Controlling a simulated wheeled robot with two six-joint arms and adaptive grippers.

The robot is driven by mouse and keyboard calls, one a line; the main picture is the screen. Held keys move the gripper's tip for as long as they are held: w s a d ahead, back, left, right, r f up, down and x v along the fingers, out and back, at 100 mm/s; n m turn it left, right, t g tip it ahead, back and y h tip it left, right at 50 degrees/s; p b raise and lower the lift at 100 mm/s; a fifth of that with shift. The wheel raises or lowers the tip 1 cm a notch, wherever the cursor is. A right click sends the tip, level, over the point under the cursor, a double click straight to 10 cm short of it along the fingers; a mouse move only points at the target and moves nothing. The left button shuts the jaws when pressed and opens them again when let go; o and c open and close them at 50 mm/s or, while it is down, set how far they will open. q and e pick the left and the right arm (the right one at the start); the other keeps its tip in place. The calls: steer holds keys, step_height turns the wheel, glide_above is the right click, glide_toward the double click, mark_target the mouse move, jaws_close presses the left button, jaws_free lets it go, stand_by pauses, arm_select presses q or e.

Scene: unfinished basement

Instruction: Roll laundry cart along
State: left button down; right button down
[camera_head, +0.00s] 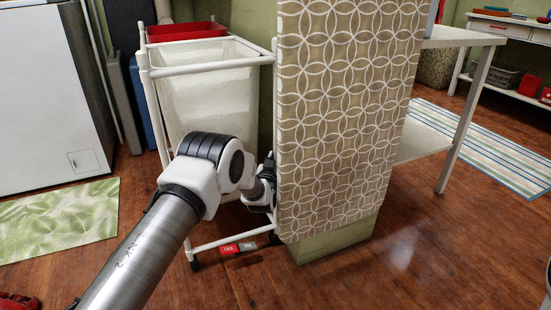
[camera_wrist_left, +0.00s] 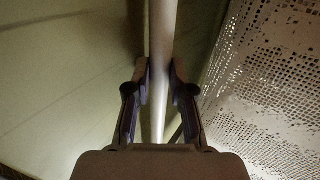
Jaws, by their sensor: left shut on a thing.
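The laundry cart (camera_head: 205,62) has a white tube frame with a pale bag and a red bin at its top back. It stands upright left of centre, on small dark casters. My left gripper (camera_head: 267,185) is at the cart's right front post, partly hidden by my arm and a patterned panel. In the left wrist view, my left gripper (camera_wrist_left: 159,88) is shut on the white tube (camera_wrist_left: 163,30), with one finger on each side. My right gripper is not in view.
A tall patterned panel (camera_head: 345,110) stands close against the cart's right side. A white table (camera_head: 460,38) is behind it. A white appliance (camera_head: 45,90) and a green leaf mat (camera_head: 60,220) are at left.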

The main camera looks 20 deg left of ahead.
arm_select(q)
steer(key=shift+r, duration=0.1)
steer(key=c, duration=0.9)
jaws_free()
steer(key=shift+c, duration=0.2)
steer(key=v, duration=1.2)
